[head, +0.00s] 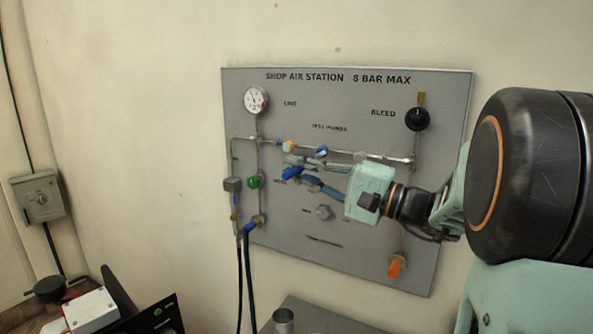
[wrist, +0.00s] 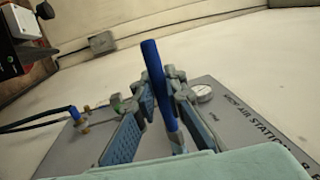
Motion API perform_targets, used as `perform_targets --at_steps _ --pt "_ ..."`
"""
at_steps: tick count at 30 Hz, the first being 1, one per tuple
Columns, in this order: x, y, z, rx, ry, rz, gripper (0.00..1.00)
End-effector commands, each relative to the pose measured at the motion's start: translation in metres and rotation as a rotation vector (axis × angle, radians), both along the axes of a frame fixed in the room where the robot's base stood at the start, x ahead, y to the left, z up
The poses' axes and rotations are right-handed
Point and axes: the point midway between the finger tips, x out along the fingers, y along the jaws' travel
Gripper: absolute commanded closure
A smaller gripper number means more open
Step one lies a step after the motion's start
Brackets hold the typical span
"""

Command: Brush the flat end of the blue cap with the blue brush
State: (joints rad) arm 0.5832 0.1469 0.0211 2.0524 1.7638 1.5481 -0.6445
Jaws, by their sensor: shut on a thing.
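My gripper (head: 297,168) reaches in from the right in front of the grey panel, its fingers pointing left. It is shut on the blue brush (head: 291,173). In the wrist view the brush (wrist: 152,62) stands up long and blue between the two fingers (wrist: 158,92). I cannot tell which of its ends carries the bristles. A small blue cap (head: 321,152) sits on the upper pipe of the panel, just above the gripper in the head view. The brush appears apart from it. The cap is not made out in the wrist view.
The panel (head: 350,90) carries a gauge (head: 256,100), a yellow cap (head: 288,147), a green knob (head: 254,182), a black bleed knob (head: 417,118) and an orange fitting (head: 396,266). Hoses (head: 246,265) hang at lower left. A metal cup (head: 283,321) stands below.

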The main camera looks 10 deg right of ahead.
Motion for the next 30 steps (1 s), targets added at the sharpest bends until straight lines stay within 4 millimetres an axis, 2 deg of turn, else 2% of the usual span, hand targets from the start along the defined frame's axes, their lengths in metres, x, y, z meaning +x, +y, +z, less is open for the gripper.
perform_targets --at_steps 10,18,25,30 --pt "0.004 -0.003 0.000 0.001 0.001 0.000 1.00" --pt "0.010 0.007 -0.001 0.001 -0.001 0.001 1.00" --pt "0.004 -0.002 -0.001 -0.001 -0.001 -0.002 1.00" --pt "0.007 0.002 -0.001 0.000 0.000 0.001 1.00"
